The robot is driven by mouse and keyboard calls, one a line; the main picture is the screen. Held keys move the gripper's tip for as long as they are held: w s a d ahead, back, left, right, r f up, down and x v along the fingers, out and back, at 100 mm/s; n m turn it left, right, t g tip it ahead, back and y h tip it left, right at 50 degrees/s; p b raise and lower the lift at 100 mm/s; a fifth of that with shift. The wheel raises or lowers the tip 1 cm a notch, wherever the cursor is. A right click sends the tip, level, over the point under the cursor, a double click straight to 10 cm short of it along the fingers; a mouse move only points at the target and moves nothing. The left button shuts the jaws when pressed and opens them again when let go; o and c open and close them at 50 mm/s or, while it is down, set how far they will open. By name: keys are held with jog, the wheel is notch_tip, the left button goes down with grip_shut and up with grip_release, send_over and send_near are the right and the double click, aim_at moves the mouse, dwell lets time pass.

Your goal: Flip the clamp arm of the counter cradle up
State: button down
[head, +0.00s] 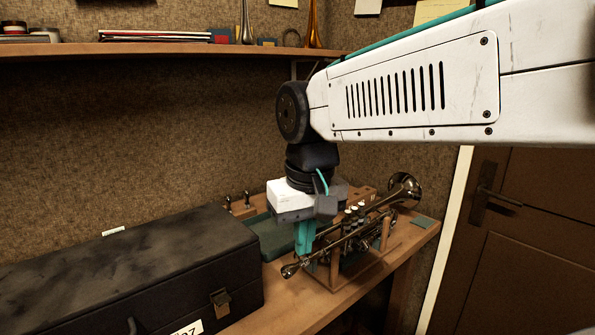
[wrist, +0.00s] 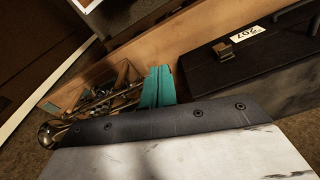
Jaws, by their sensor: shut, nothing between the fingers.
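The counter cradle (head: 322,278) is a wooden stand on the counter, with a silver trumpet (head: 403,187) lying across it. The cradle also shows in the wrist view (wrist: 62,101), with the trumpet bell (wrist: 50,133) at lower left. My gripper (head: 304,248) has teal fingers pointing down, shut and empty, at the left end of the cradle, close to the trumpet; I cannot tell whether they touch. In the wrist view the teal fingers (wrist: 158,82) stand beside the cradle. I cannot make out the clamp arm or its position; my gripper and the trumpet hide part of the cradle.
A large black case (head: 120,265) with a latch and a number label fills the counter left of the cradle. A shelf (head: 150,49) runs along the wall above. A brown door (head: 530,240) is at right.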

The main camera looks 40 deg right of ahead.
jog(key=w+d+r+m+t, duration=0.1)
jog(key=w+d+r+m, duration=0.3)
jog(key=d+r+m, duration=0.3)
jog(key=w+d+r+m, duration=0.4)
jog(key=d+r+m, duration=0.1)
jog(key=r+m, duration=0.4)
jog(key=shift+h, duration=0.3)
jog(key=w+x, duration=0.1)
jog(key=x, duration=0.7)
jog(key=w+x, duration=0.1)
jog(key=x, duration=0.3)
jog(key=shift+w+d+r, duration=0.15)
jog(key=shift+w+d, duration=0.25)
jog(key=shift+d, duration=0.05)
jog(key=shift+w+d+f, duration=0.1)
jog(key=shift+w+f, duration=0.1)
jog(key=shift+w, duration=0.25)
